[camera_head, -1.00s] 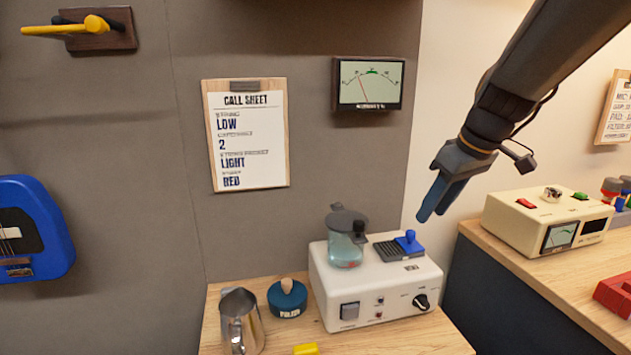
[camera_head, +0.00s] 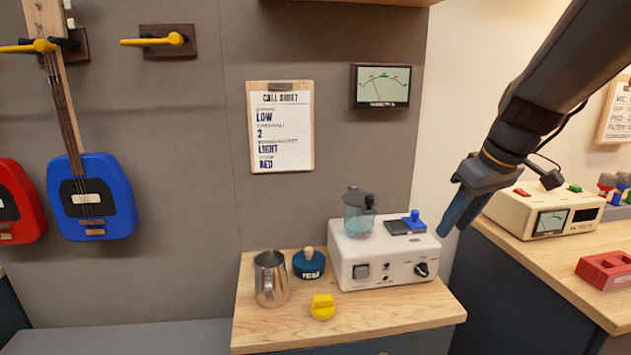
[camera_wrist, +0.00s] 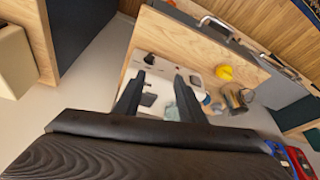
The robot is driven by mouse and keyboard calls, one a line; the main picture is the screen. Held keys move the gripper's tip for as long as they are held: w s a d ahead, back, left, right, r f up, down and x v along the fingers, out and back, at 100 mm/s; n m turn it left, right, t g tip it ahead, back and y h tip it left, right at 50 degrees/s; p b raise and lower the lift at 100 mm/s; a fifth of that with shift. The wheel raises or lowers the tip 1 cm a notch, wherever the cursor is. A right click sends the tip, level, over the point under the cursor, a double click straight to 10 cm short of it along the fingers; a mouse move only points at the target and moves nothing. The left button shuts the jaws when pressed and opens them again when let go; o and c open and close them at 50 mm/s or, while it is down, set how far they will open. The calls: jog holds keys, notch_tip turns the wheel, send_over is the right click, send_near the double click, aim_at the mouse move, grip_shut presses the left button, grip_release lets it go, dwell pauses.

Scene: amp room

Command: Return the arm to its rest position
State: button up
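My gripper (camera_head: 457,214) is raised in the air at the right of the head view, pointing down and left. It is in front of the gap between the two wooden counters, to the right of the white device (camera_head: 385,262). In the wrist view my gripper (camera_wrist: 160,98) shows two dark fingers spread apart with nothing held between them. The white device (camera_wrist: 157,72) lies beyond the fingers in that view.
A clear jar (camera_head: 358,222) stands on the white device. A metal pitcher (camera_head: 271,280), a blue round item (camera_head: 309,263) and a yellow knob (camera_head: 322,307) stand on the left counter (camera_head: 400,318). A cream device (camera_head: 530,212) and a red block (camera_head: 607,270) are on the right counter.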

jog(key=s+a+f+m+g+h, duration=0.1)
jog(key=s+a+f, duration=0.3)
jog(key=s+f, duration=0.4)
jog(key=s+a+f+m+g+h, duration=0.1)
jog(key=s+a+f+m, duration=0.3)
jog(key=s+f, duration=0.4)
jog(key=shift+s+a+f+g, duration=0.2)
jog(key=shift+a+g, duration=0.15)
jog(key=shift+g, duration=0.45)
jog(key=shift+c, duration=0.7)
